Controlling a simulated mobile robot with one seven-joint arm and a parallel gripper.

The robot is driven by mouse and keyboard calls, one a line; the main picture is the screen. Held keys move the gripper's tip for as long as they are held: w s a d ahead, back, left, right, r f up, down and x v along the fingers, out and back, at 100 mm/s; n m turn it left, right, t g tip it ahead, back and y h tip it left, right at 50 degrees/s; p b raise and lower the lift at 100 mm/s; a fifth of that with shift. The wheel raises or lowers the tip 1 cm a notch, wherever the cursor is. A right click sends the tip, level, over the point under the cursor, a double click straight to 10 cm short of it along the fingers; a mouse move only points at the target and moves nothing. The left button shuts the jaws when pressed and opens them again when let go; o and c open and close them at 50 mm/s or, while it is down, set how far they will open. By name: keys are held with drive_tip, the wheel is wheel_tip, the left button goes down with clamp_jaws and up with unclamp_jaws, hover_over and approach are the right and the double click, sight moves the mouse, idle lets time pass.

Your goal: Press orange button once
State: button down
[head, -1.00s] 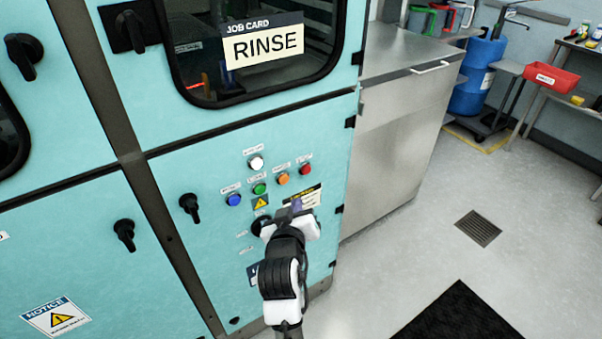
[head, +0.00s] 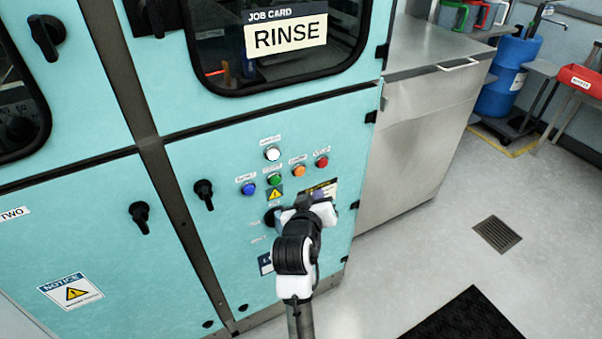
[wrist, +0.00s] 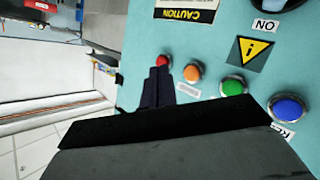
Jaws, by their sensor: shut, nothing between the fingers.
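The orange button (head: 299,170) is on the teal cabinet panel, in a slanting row between the green button (head: 275,179) and the red button (head: 321,162). My gripper (head: 303,201) is just below the orange button in the head view, over the caution label. In the wrist view, the orange button (wrist: 192,73) is fully visible just right of my gripper's dark fingertips (wrist: 158,72). The tips overlap the lower edge of the red button (wrist: 163,61) in that view. The fingers are shut and empty. I cannot tell how far the tips are from the panel.
A white button (head: 272,154) and a blue button (head: 249,189) are on the same panel. A black knob (head: 203,194) is to the left. A steel counter (head: 420,130) stands right of the cabinet. The floor on the right has a drain (head: 497,234) and a black mat (head: 470,318).

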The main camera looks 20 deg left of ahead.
sight(300, 171)
drive_tip(key=shift+w+a, duration=0.9)
drive_tip(key=shift+a, duration=0.2)
drive_tip(key=shift+w+a, duration=0.85)
drive_tip(key=shift+a, duration=0.25)
drive_tip(key=shift+w+a, duration=0.1)
idle(0.4)
drive_tip(key=shift+w+a, duration=0.15)
drive_tip(key=shift+a, duration=0.1)
